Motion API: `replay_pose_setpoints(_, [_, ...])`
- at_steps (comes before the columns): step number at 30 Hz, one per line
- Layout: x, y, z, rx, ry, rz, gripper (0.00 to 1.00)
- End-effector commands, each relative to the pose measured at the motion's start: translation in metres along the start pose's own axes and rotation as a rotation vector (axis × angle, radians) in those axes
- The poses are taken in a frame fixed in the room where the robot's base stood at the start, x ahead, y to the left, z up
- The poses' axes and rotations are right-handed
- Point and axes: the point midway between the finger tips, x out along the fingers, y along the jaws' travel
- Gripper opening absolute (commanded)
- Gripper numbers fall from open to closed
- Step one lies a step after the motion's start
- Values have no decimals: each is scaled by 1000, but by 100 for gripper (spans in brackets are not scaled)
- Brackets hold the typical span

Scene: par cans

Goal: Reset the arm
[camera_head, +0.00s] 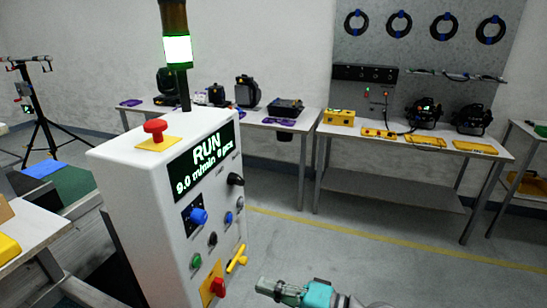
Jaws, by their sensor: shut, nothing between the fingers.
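My gripper (266,288) shows at the bottom edge of the head view, right of the white control cabinet. It points left, with its teal section behind the fingers. The fingers look closed, and I see nothing held between them. The rest of my arm runs out of the picture at the bottom. The gripper appears apart from the cabinet.
The white control cabinet (125,190) stands close, with a red button (155,128), a "RUN" screen (204,164), knobs and a yellow handle (237,260). Benches with lamps (424,113) line the back wall. A tripod (45,115) stands far left. Open floor lies right.

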Motion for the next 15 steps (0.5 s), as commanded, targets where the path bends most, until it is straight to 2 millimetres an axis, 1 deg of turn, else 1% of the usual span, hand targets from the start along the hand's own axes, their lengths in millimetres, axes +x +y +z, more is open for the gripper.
replay_pose_setpoints(5, [-14,48,3,-3,144,46,0])
replay_pose_setpoints(6, [-20,61,4,-8,187,63,0])
replay_pose_setpoints(8, [-29,80,7,-21,251,90,0])
replay_pose_setpoints(9, [-36,92,9,-32,293,110,0])
replay_pose_setpoints(11, [-47,111,13,-49,353,143,0])
replay_pose_setpoints(15, [-77,148,27,-106,482,231,0])
